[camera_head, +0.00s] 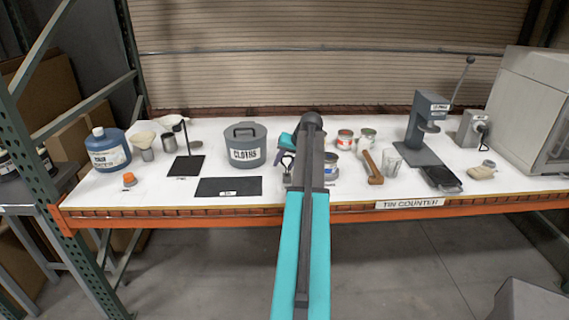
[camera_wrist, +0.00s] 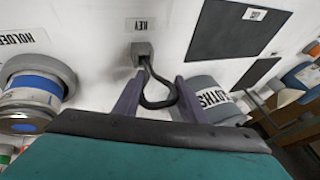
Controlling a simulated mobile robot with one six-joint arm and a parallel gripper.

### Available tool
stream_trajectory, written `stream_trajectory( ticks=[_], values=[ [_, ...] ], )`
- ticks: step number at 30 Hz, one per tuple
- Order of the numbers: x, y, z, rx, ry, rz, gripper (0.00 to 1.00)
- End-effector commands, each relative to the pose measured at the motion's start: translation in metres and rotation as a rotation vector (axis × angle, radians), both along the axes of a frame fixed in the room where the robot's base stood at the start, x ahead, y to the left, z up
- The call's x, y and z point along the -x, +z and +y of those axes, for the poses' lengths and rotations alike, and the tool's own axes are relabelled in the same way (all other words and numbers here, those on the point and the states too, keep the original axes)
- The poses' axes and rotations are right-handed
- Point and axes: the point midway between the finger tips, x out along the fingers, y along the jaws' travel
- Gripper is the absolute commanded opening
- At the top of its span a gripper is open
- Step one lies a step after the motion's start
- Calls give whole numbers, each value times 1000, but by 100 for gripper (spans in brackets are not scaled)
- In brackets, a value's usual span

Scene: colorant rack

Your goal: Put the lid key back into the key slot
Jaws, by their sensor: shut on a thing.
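The lid key (camera_wrist: 158,97) is a dark bent-wire loop between the two purple fingers of my gripper (camera_wrist: 159,94) in the wrist view. My gripper is shut on the loop. The key's far end meets the small grey key slot block (camera_wrist: 142,48), beside the KEY label (camera_wrist: 147,25). I cannot tell whether the end is inside the slot or just over it. In the head view the key (camera_head: 288,160) shows as a small dark loop left of my arm, which hides part of that area.
The grey CLOTHS pot (camera_head: 247,147) stands close left of my gripper. A tin with a blue band (camera_wrist: 35,87) is on the other side, near the HOLDER label (camera_wrist: 24,36). A dark mat (camera_head: 228,187) lies left.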

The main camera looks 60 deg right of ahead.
Motion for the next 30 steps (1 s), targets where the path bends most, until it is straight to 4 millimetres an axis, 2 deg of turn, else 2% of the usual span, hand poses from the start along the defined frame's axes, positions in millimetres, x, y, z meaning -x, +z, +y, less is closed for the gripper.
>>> stream_trajectory(
  ticks=[30],
  values=[
    [0, -18, 0, -1, 0, 1, 14]
  ],
)
